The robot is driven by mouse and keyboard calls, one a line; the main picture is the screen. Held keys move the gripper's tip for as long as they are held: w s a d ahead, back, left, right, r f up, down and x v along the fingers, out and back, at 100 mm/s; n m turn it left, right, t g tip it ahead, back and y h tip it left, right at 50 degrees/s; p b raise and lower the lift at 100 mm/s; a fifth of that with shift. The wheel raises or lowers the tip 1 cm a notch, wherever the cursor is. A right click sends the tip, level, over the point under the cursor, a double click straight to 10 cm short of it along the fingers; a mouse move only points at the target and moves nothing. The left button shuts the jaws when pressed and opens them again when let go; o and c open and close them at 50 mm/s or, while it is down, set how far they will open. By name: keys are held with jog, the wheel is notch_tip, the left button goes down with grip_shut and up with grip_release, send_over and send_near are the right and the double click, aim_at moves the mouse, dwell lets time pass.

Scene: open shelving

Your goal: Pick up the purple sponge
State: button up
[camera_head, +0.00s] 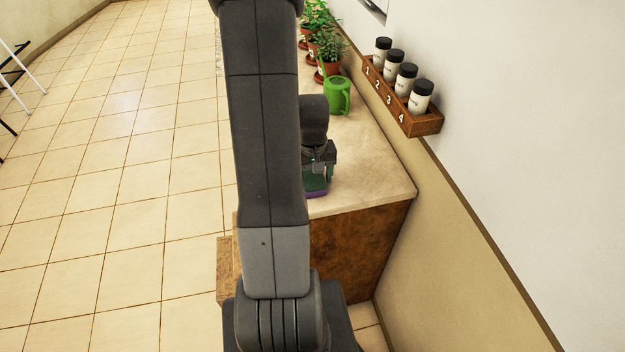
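The purple sponge (317,194) lies near the front edge of the counter (375,182). Only a small part shows, with a dark green area directly above the purple; my arm hides the left side. My gripper (321,172) points down right at the sponge. Its fingers are small and partly covered by my arm, so I cannot tell whether they are open or closed on the sponge. I cannot tell whether the sponge touches the counter.
A green watering can (337,95) stands farther back on the counter, with several potted plants (328,48) behind it. A wooden rack (424,122) with numbered jars is on the wall at right. Tiled floor (120,180) is open at left.

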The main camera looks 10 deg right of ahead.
aim_at(313, 176)
jog(key=c, duration=0.8)
notch_tip(313, 176, up, 10)
jog(key=shift+b, duration=0.3)
jog(key=shift+o, duration=1)
jog(key=shift+c, duration=0.5)
